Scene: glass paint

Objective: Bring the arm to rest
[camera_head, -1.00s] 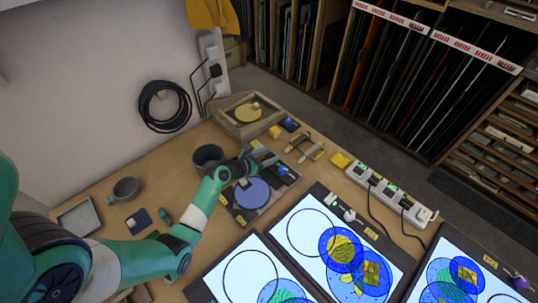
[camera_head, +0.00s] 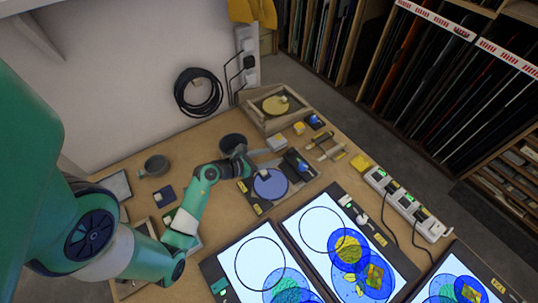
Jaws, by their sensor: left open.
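My left arm comes in from the left in green and white. Its gripper (camera_head: 247,163) is open above the bench, between a dark cup (camera_head: 232,143) and a round blue disc (camera_head: 270,184) on a dark board. I see nothing held between its fingers, which are small in the picture. My right gripper does not show.
Lit panels with drawn circles and coloured glass, such as the middle panel (camera_head: 318,226), fill the bench front. A wooden box (camera_head: 265,120) stands at the back. A grey mug (camera_head: 155,166) stands left, and a power strip (camera_head: 410,207) lies right.

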